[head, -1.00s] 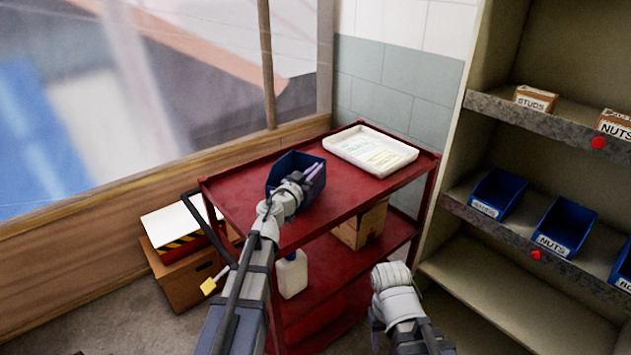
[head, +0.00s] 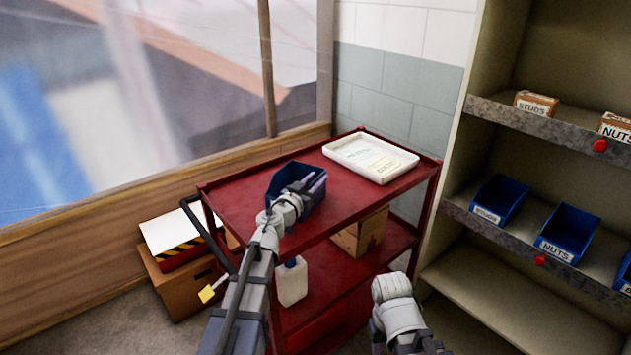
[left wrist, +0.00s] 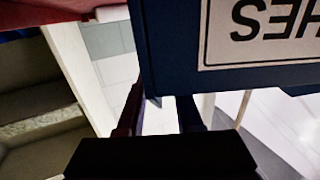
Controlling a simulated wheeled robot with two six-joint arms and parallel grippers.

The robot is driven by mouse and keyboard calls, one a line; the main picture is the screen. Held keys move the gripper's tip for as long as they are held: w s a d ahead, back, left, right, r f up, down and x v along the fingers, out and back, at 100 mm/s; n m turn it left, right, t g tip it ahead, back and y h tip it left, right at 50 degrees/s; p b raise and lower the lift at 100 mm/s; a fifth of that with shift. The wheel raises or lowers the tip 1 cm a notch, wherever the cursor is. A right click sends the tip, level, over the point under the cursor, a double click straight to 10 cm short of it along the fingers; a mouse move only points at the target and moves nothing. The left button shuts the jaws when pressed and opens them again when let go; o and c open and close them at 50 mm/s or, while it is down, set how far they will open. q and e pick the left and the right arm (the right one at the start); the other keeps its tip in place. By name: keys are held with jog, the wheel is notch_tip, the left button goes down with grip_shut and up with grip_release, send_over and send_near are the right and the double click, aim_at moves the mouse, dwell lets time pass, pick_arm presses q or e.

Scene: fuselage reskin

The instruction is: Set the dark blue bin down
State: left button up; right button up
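The dark blue bin (head: 283,182) is over the front left part of the red cart's top shelf (head: 345,205) in the head view. My left gripper (head: 303,187) is at the bin's near side and appears shut on it. The gripper and wrist hide part of the bin. Whether its base touches the shelf I cannot tell. In the left wrist view, the bin (left wrist: 170,45) fills the upper right with an upside-down white label, and it covers the fingertips. My right arm shows at the lower right of the head view, but its gripper does not show.
A white tray (head: 398,163) lies at the back right of the cart top. A cardboard box (head: 360,235) and a white jug (head: 291,283) are on the lower shelf. A shelf unit (head: 470,250) with blue bins (head: 566,232) stands right. Clear red surface lies right of the held bin.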

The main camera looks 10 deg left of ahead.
pick_arm(q)
jog(key=shift+r, duration=0.1)
jog(key=shift+r+p, duration=0.15)
jog(key=shift+p, duration=0.15)
jog(key=v, duration=0.7)
jog(key=shift+s+a, duration=0.1)
jog(key=shift+s, duration=0.2)
